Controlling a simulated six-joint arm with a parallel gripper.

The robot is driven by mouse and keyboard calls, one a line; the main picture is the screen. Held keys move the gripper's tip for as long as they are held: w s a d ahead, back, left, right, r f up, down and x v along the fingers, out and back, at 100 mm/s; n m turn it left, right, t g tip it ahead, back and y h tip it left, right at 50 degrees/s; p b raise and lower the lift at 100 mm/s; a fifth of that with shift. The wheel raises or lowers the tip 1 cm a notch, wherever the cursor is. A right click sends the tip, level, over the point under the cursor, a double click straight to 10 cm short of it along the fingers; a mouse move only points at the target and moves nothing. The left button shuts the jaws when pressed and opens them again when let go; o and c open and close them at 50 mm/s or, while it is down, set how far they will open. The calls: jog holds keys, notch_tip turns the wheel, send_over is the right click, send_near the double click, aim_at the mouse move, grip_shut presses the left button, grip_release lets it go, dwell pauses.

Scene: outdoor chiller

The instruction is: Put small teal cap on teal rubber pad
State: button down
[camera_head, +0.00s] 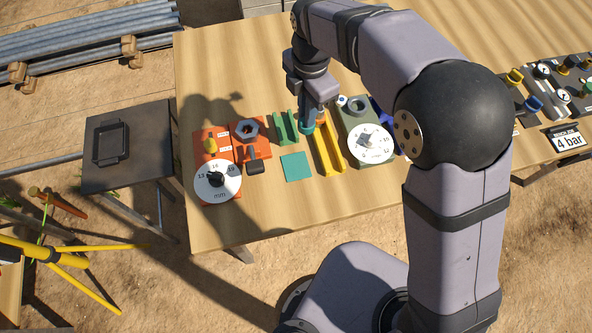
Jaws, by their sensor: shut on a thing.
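The teal rubber pad (296,167) is a flat square lying on the wooden table, with nothing on it. The small teal cap (307,128) shows at the tip of my gripper (310,119), which points down and is shut on it. The cap and gripper are behind the pad, slightly to its right, between a green channel-shaped piece (286,128) and a yellow one (330,152). The fingers partly hide the cap. I cannot tell whether the cap is clear of the table.
Orange blocks with a white dial (218,183) and a hex nut (246,130) stand left of the pad. A grey-green block with a white dial (371,144) stands right. Bare wooden table (290,215) lies in front of the pad. A gauge panel (560,85) is at far right.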

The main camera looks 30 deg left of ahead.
jog(key=b, duration=0.1)
send_near(296, 166)
jog(key=shift+f+n+p, duration=0.3)
jog(key=shift+f+p, duration=1.1)
jog(key=shift+f, duration=0.4)
jog(key=shift+f, duration=0.1)
jog(key=c, duration=2.2)
grip_release()
jog(key=shift+f, duration=0.1)
jog(key=o, duration=0.4)
notch_tip(296, 166, up, 12)
jog(key=b, duration=0.2)
jog(key=shift+r+b, duration=0.2)
jog(key=shift+b, duration=0.2)
jog(key=shift+w+d, duration=0.1)
